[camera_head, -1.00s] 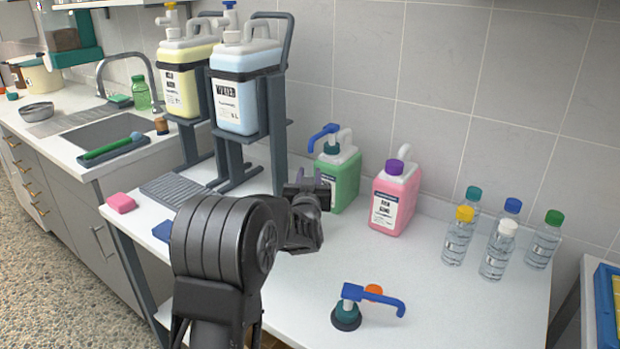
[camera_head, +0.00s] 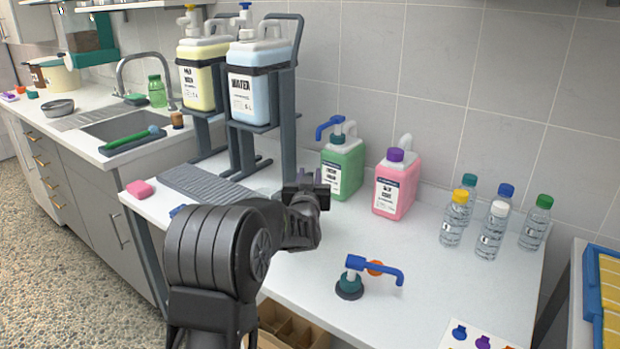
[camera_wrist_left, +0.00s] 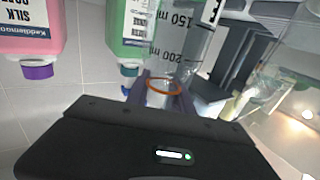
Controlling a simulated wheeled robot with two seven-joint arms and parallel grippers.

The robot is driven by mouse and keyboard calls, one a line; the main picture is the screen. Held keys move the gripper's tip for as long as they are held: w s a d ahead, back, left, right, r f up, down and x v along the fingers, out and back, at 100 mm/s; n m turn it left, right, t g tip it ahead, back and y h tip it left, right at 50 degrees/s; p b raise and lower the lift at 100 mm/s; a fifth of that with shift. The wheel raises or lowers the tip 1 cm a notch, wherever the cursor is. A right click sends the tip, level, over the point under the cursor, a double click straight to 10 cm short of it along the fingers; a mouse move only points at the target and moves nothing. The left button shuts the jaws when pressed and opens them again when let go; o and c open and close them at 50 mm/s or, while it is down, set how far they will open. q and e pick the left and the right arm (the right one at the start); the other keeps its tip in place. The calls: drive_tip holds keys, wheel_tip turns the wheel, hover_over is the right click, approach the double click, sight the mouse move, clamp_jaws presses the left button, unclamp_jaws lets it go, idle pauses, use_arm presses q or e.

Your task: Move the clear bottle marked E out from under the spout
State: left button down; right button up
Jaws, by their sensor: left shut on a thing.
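My left gripper (camera_head: 308,192) is over the white counter, to the left of and in front of the green jug. In the left wrist view its purple fingers (camera_wrist_left: 165,98) are shut around the orange-ringed neck of a clear bottle (camera_wrist_left: 180,45) with 150 and 200 ml marks. I cannot read a letter E on it. In the head view my arm hides most of the bottle. A second clear vessel (camera_wrist_left: 268,75) shows at the right of the wrist view. The dispenser jugs, yellow (camera_head: 202,75) and blue (camera_head: 255,85), stand on dark racks behind. My right gripper is out of view.
A green jug (camera_head: 342,165) and a pink jug (camera_head: 397,185) stand behind my gripper. Several capped water bottles (camera_head: 490,230) stand at right.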

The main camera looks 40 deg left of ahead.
use_arm(q)
drive_tip(key=c, duration=1)
unclamp_jaws()
drive_tip(key=shift+c, duration=0.2)
drive_tip(key=v, duration=0.7)
drive_tip(key=shift+s+d, duration=0.2)
drive_tip(key=shift+s, duration=0.15)
